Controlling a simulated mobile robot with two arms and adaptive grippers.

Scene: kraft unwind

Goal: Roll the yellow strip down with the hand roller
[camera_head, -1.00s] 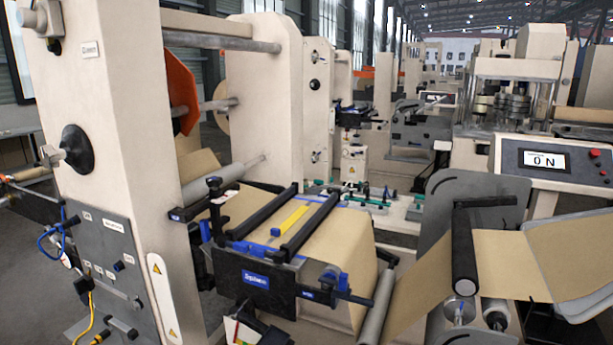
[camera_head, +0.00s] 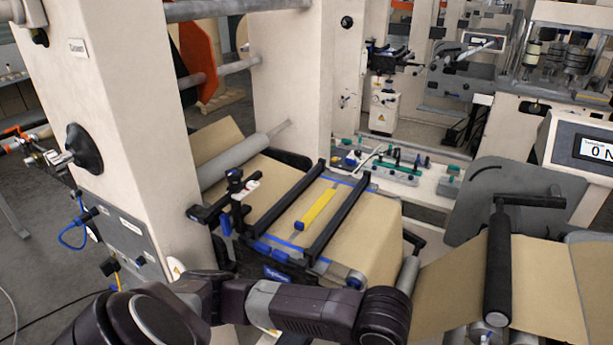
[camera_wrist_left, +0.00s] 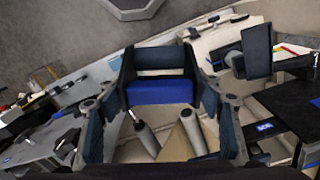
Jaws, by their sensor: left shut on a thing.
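The yellow strip (camera_head: 316,208) lies lengthwise on the brown paper between two black rails (camera_head: 341,217) of the splice table, near the middle of the head view. My left arm crosses the bottom of the head view, in front of the table; its gripper does not show there. In the left wrist view my left gripper (camera_wrist_left: 160,77) is shut on a black piece with a blue face (camera_wrist_left: 160,92), which looks like the hand roller. Its rolling surface cannot be made out clearly. The strip is not recognisable in the wrist view. My right gripper is in neither view.
A black clamp with a knob (camera_head: 236,186) stands at the table's left end. A grey roller (camera_head: 238,162) lies behind it, between beige machine columns (camera_head: 120,130). A black roller (camera_head: 498,265) on the right crosses the paper web. Small green-topped parts (camera_head: 400,160) sit on a ledge behind.

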